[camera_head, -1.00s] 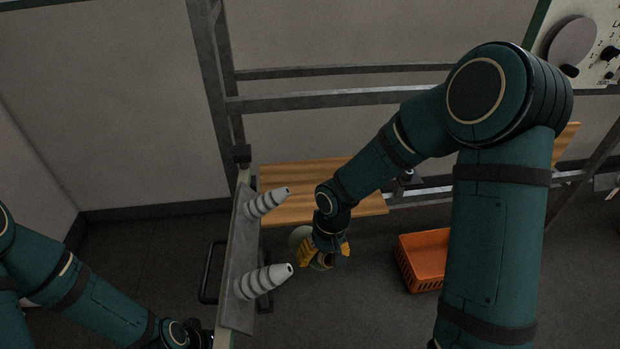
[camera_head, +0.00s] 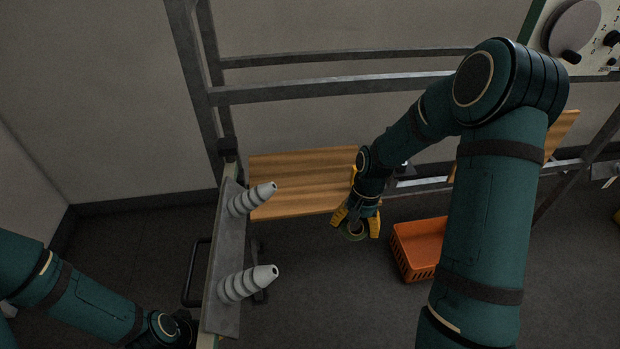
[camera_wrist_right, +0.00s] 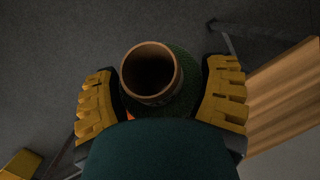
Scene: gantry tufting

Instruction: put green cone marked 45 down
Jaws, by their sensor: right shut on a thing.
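My right gripper (camera_head: 356,224) is shut on a cone (camera_head: 355,233) and holds it in the air, left of the orange crate and at the wooden board's lower right corner. In the right wrist view the yellow fingers (camera_wrist_right: 163,103) sit on both sides of the cone. Its brown open tube end (camera_wrist_right: 150,72) faces the camera, with dark green yarn (camera_wrist_right: 183,98) around it. The number 45 is not visible. My left arm is at the lower left; its gripper (camera_head: 187,328) is dark, and its fingers are not clear.
A grey upright panel (camera_head: 222,300) carries two ribbed grey pegs (camera_head: 250,198) (camera_head: 247,284), both left of my right gripper. A wooden board (camera_head: 300,180) lies behind. An orange crate (camera_head: 418,248) stands on the dark floor to the right. Metal rails (camera_head: 340,90) cross the back.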

